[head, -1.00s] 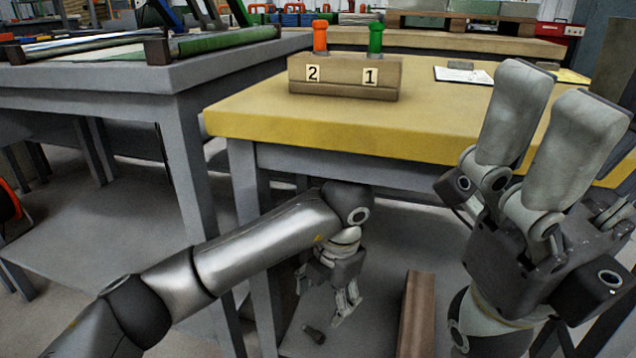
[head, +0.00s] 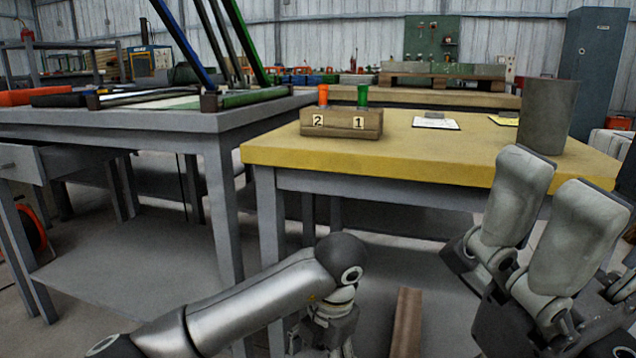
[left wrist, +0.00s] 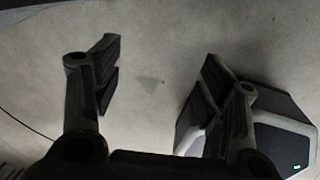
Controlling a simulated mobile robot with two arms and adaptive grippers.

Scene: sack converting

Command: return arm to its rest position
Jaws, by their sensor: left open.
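My left arm comes in from the lower left in front of the yellow-topped table (head: 400,158). Its gripper (head: 325,335) hangs down below the tabletop, with its fingers mostly cut off by the bottom edge. In the left wrist view the left gripper (left wrist: 160,62) is open, with bare grey floor between its fingers and nothing held. My right gripper (head: 557,190) is large at the lower right. Its two fingers point up and stand apart, with nothing seen between them.
A wooden block (head: 340,124) marked 2 and 1 holds an orange plug (head: 323,95) and a green plug (head: 362,95). A clipboard (head: 436,123) and a grey cylinder (head: 548,115) are on the same table. A grey workbench (head: 190,122) stands at left. A brown beam (head: 407,325) is below.

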